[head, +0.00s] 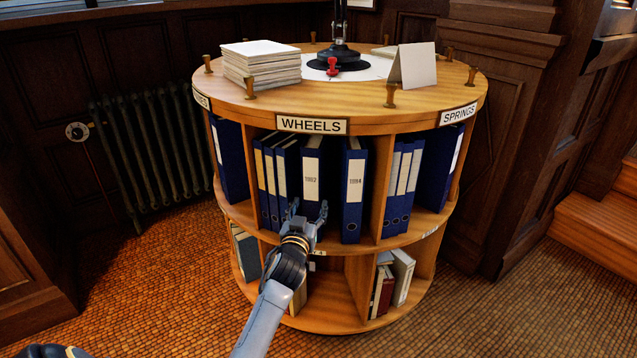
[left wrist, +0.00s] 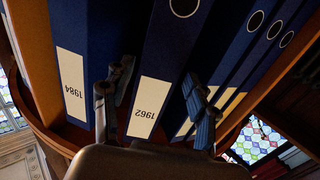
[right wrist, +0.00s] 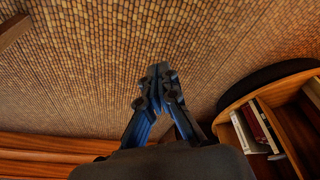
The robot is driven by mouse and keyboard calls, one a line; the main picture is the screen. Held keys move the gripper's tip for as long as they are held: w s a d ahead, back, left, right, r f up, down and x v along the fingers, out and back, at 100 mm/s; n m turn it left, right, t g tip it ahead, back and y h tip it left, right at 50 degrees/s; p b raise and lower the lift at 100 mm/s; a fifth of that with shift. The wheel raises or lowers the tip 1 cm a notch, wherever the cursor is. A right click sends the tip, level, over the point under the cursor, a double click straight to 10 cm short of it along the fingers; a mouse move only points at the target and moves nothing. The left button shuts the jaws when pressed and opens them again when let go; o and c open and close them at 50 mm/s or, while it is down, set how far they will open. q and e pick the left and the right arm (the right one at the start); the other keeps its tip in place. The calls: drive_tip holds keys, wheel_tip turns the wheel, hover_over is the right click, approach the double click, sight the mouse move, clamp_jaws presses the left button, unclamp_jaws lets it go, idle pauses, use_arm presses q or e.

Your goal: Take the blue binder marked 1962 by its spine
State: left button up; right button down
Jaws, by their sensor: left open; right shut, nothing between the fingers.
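The blue binder marked 1962 (head: 311,172) stands upright in the WHEELS section of the round shelf (head: 335,120). Its white spine label shows upside down in the left wrist view (left wrist: 148,105). My left gripper (head: 308,209) is open in front of the lower part of its spine. In the left wrist view the fingers (left wrist: 157,103) lie one on each side of this spine, with gaps; whether either touches is not clear. My right gripper (right wrist: 160,82) is shut and empty, over the tiled floor and away from the shelf.
A blue binder marked 1984 (left wrist: 75,90) stands right of the 1962 one in the head view (head: 354,185), with a gap between. Several blue binders (head: 271,180) stand close on the left. The shelf top holds stacked paper (head: 261,65) and a folded card (head: 414,66).

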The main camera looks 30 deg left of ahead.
use_arm(q)
drive_tip(key=shift+f+b+x, duration=0.1)
drive_tip(key=shift+b+x, duration=0.25)
drive_tip(key=shift+x, duration=1.05)
drive_tip(key=shift+f+b+x, duration=0.15)
drive_tip(key=shift+b+x, duration=0.15)
drive_tip(key=shift+x, duration=1.05)
drive_tip(key=shift+d, duration=0.1)
use_arm(e)
wheel_tip(320, 180, up, 5)
drive_tip(key=shift+f, duration=0.15)
use_arm(q)
clamp_jaws()
drive_tip(key=shift+r, duration=0.2)
